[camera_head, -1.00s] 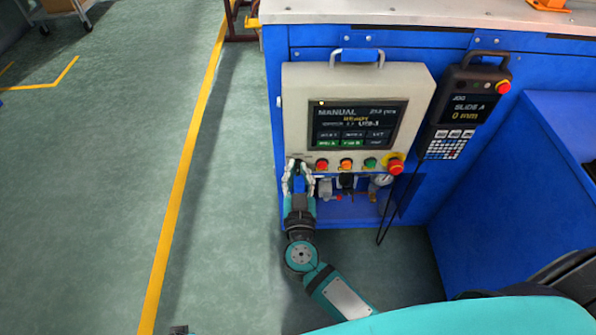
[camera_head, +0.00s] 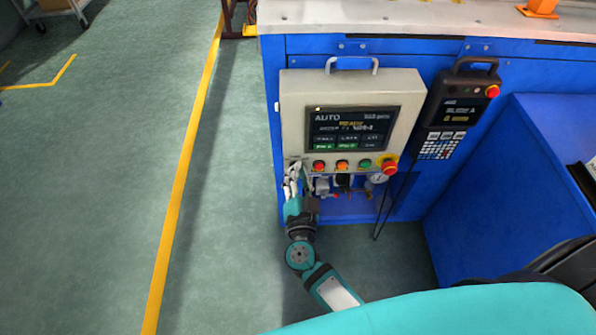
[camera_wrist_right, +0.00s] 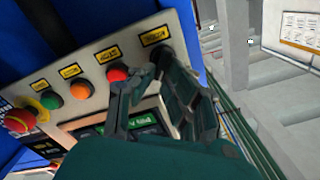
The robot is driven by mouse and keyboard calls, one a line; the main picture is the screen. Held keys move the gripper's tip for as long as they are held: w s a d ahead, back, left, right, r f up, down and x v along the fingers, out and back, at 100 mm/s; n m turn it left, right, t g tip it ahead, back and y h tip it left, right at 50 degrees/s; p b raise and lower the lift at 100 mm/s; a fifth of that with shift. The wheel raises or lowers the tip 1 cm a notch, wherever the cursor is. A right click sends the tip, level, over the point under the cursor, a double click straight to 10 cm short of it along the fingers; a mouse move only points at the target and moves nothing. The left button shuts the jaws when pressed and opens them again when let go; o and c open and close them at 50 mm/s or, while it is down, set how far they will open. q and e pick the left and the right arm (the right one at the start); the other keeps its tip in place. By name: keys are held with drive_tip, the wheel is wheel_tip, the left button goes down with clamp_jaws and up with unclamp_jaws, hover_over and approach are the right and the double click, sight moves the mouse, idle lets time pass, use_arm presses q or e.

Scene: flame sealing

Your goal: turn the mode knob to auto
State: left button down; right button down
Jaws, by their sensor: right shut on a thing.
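The beige control box (camera_head: 412,85) hangs on the blue machine front, and its screen (camera_head: 352,127) reads AUTO in the head view. My right gripper (camera_head: 295,168) is at the box's lower left corner, shut on the mode knob. In the right wrist view my right gripper (camera_wrist_right: 150,72) has its fingers around the dark mode knob (camera_wrist_right: 162,54), below a yellow label. The fingers hide most of the knob, so its pointer cannot be read. My left gripper is not in view.
Red, orange and green buttons and a red emergency stop (camera_head: 389,166) line the box's lower edge. A gauge (camera_head: 377,179) and fittings sit just below. A black pendant (camera_head: 460,105) hangs to the right. Open floor (camera_head: 110,190) lies left.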

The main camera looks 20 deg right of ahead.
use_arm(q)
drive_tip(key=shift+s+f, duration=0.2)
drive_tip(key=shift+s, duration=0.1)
use_arm(e)
drive_tip(key=shift+f+m, duration=0.1)
drive_tip(key=shift+m, duration=0.7)
drive_tip(key=c, duration=1.4)
unclamp_jaws()
drive_tip(key=shift+s, duration=0.15)
drive_tip(key=v, duration=1.1)
drive_tip(key=shift+s+a, duration=0.1)
drive_tip(key=shift+s, duration=0.3)
